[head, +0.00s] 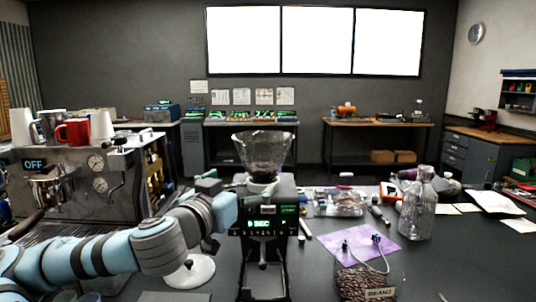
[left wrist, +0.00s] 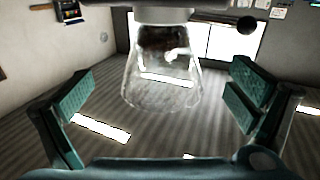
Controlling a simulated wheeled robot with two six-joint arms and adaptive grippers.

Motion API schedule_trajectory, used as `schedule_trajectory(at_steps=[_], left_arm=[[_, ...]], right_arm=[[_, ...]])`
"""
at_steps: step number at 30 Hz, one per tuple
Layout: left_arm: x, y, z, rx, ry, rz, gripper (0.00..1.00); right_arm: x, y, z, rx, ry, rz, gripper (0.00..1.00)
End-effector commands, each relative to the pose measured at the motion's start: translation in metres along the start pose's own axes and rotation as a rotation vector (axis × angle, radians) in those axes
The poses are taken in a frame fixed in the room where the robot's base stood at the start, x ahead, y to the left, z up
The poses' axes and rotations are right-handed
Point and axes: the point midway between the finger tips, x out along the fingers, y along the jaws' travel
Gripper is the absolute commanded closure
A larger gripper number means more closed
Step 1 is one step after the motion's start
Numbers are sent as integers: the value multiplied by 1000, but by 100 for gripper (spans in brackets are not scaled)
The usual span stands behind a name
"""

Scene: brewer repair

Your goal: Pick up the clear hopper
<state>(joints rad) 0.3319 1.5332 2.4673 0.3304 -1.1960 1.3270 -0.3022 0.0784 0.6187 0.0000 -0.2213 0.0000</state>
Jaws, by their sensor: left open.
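The clear hopper (head: 264,152) is a see-through funnel, wide at the top, sitting on the dark grinder (head: 266,222) in the middle of the head view. Some dark matter shows in its lower part. My left gripper (head: 222,190) is just left of the hopper's base, beside the grinder top. In the left wrist view, the hopper (left wrist: 162,85) appears upside down between the two teal fingers of my left gripper (left wrist: 160,92). The fingers are wide apart, with a gap on each side of the hopper. My right gripper is not in view.
The espresso machine (head: 85,185) stands at left with cups on top. To the right of the grinder are a glass bottle (head: 417,205), a purple cloth (head: 365,243) and a beans container (head: 366,284). Small tools and parts lie behind the cloth.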

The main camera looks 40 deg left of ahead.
Motion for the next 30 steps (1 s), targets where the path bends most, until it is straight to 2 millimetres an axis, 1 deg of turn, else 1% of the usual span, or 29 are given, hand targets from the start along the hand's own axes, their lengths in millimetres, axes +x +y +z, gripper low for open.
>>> schedule_trajectory(at_steps=[1, 5, 6, 9, 12, 17, 20, 21, 23, 25, 30], left_arm=[[7, -2, -14, -3, -6, -4, 0], [26, -2, -13, -7, -5, -4, 0], [33, -2, -11, -8, -4, -6, 0], [51, -2, -9, -5, -3, -5, 0], [66, -2, -7, -2, -3, -5, 0], [84, 0, -7, -1, -4, -2, 0], [104, 0, -11, -2, -5, -2, 0], [112, 0, -10, -1, -4, -2, 0], [121, 0, -9, 1, -4, -3, 0], [126, 0, -7, 4, -5, -1, 0], [126, 0, -6, 7, -4, -1, 0]], right_arm=[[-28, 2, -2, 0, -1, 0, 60], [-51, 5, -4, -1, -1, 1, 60], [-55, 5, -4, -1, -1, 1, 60], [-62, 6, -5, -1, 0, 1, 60], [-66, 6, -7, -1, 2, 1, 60], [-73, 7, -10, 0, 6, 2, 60], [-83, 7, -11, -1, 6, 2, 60], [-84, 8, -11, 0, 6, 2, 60], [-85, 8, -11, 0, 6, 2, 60], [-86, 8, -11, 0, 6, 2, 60], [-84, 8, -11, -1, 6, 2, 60]])
